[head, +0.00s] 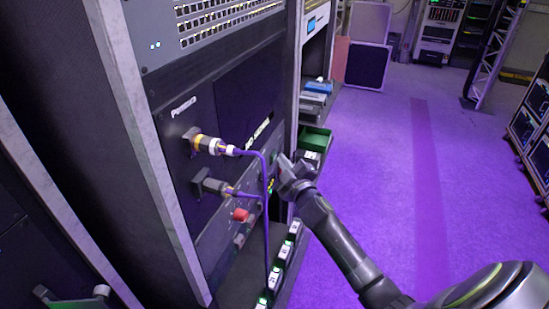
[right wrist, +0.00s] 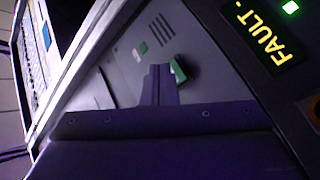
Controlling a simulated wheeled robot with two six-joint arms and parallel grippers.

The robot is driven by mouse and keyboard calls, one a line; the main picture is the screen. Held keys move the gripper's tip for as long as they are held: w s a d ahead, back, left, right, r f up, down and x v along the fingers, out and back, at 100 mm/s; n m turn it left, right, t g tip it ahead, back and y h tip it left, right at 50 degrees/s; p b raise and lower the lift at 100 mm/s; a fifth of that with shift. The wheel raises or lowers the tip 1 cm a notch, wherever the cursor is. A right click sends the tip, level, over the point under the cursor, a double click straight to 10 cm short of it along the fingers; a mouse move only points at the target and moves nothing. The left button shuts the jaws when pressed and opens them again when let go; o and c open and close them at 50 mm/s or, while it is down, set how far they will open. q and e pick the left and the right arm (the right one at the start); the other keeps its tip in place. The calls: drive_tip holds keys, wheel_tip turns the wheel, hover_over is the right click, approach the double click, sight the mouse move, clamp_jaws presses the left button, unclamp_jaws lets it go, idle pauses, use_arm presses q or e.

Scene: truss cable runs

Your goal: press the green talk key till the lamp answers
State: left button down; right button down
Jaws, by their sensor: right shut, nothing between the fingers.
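My right gripper (head: 284,166) is shut and empty, with its tip close against the rack's lower panel. In the right wrist view its dark fingers (right wrist: 160,82) reach to the grey panel (right wrist: 205,75). A green key (right wrist: 178,70) stands out of that panel just right of the fingertips. I cannot tell if they touch. In the head view the gripper largely hides that spot. I cannot make out my left gripper.
Two plugged connectors (head: 208,144) with purple cables stick out left of my right gripper. A cable (head: 266,235) hangs down in front of the panel, near a red knob (head: 240,214). A green tray (head: 315,139) is behind the gripper. The purple floor (head: 370,165) to the right is clear.

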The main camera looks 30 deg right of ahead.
drive_tip(key=shift+w+a, duration=0.25)
drive_tip(key=shift+w, duration=0.05)
idle(0.6)
idle(0.4)
drive_tip(key=shift+s+d, duration=0.5)
drive_tip(key=shift+s, duration=0.1)
drive_tip(key=shift+s+d+b, duration=0.55)
drive_tip(key=shift+s+d, duration=1.1)
drive_tip(key=shift+s, duration=0.25)
